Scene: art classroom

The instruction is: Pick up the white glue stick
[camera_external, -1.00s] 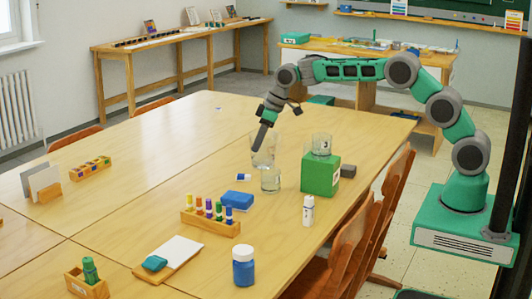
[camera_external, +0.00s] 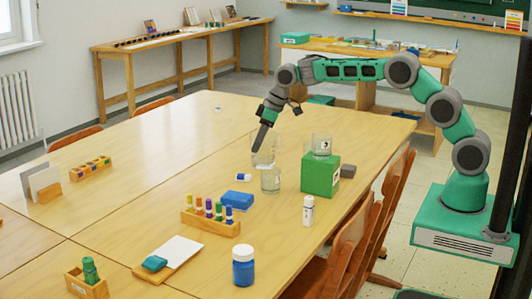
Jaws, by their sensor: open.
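A white glue stick (camera_external: 308,211) stands upright near the table's right edge, in front of the green block. My gripper (camera_external: 260,145) points down over the far part of the table, at the glass jars. It is up and to the left of the glue stick in the picture, well apart from it. My gripper is open; nothing shows between its fingers, though they are small and seen from the side.
A green block (camera_external: 320,175) carries a glass jar (camera_external: 322,145). Another glass jar (camera_external: 271,180) stands left of it. A blue box (camera_external: 237,200), a marker rack (camera_external: 210,222) and a blue paint bottle (camera_external: 243,266) stand nearer. Chairs (camera_external: 355,240) line the right edge.

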